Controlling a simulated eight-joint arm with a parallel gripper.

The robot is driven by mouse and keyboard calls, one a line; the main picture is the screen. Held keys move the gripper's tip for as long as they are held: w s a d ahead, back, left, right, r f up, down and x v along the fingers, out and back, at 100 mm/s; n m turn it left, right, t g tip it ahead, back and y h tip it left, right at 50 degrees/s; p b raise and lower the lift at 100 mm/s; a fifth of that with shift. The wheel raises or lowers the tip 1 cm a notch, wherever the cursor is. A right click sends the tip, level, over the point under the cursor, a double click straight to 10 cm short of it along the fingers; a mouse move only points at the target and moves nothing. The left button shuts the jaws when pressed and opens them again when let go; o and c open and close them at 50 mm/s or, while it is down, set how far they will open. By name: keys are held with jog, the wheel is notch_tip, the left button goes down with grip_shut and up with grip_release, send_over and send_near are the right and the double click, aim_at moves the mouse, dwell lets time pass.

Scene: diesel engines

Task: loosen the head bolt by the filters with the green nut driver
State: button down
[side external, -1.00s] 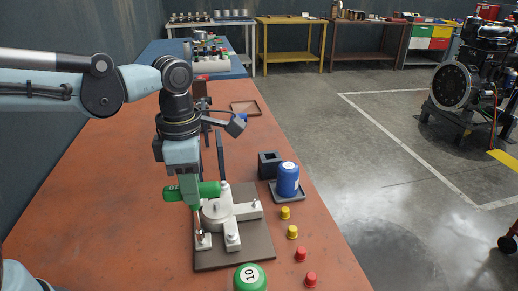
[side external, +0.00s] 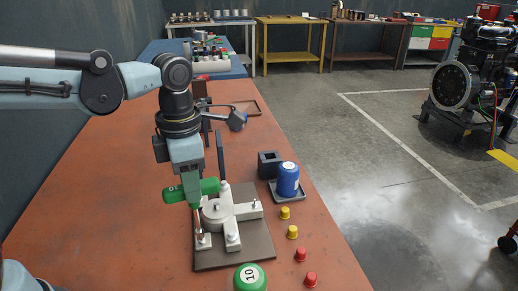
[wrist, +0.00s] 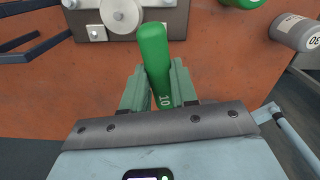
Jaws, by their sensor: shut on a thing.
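My gripper (side external: 194,192) is shut on the green nut driver (side external: 178,193), whose handle lies nearly level, tilted slightly up to the right. In the wrist view the green handle (wrist: 154,55), marked 10, stands between the two fingers. A thin shaft (side external: 199,222) runs down from the handle toward the front-left pad of a pale cross-shaped fixture (side external: 217,212). Whether its tip sits on the bolt there is too small to tell. Bolts also show on the other arms, such as the front one (side external: 232,240). The fixture sits on a dark base plate (side external: 262,245).
A blue canister (side external: 287,180) on a dark tray and a black box (side external: 269,164) stand right of the fixture. A green object marked 10 (side external: 250,279) stands in front. Yellow caps (side external: 285,213) and red caps (side external: 301,254) line the right edge. The left tabletop is clear.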

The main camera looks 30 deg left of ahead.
jog(key=shift+r, duration=4.2)
